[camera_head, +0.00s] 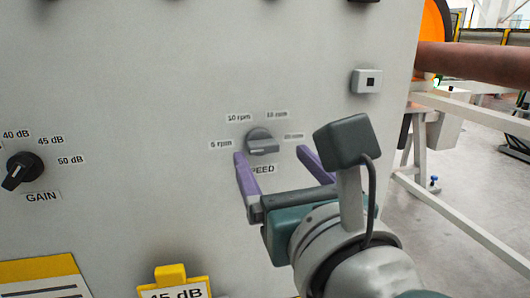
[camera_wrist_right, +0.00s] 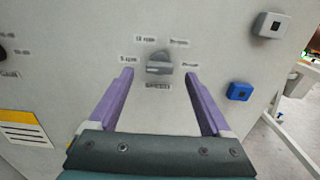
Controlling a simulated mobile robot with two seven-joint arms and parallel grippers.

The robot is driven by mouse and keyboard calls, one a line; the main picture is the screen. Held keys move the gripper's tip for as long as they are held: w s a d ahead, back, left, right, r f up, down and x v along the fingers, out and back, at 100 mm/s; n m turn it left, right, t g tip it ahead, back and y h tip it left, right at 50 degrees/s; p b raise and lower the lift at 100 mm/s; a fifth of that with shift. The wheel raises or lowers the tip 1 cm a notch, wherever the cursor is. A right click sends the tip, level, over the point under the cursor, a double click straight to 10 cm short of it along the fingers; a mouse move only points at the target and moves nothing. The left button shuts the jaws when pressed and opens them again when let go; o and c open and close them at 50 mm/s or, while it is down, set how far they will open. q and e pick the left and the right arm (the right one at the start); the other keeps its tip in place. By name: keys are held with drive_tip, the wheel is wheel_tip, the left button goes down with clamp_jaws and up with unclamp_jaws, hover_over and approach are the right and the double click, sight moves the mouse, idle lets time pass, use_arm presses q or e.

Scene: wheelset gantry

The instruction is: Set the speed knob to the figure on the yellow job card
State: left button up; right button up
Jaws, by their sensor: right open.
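The speed knob (camera_head: 262,142) is a grey dial on the pale panel, with rpm labels around its upper side and a partly covered SPEED label below. Its grip bar lies roughly level; I cannot tell which end points. My right gripper (camera_head: 271,155) is open and empty, its purple fingers just below and either side of the knob, apart from it. The knob also shows beyond the fingertips in the right wrist view (camera_wrist_right: 159,64). A yellow-topped card (camera_head: 45,270) is cut off at lower left, its figure unreadable. A yellow-tabbed tag (camera_head: 171,274) reads 45 dB.
A black GAIN knob (camera_head: 22,170) with dB labels sits at left. A grey box with a dark square (camera_head: 366,81) is at upper right. The right wrist view shows a blue button box (camera_wrist_right: 239,91) right of the fingers. White framework (camera_head: 450,215) stands beyond the panel's right edge.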

sight(265, 146)
drive_tip(key=shift+b+x, duration=0.45)
drive_tip(key=shift+x, duration=1.95)
drive_tip(key=shift+c, duration=0.4)
clamp_jaws()
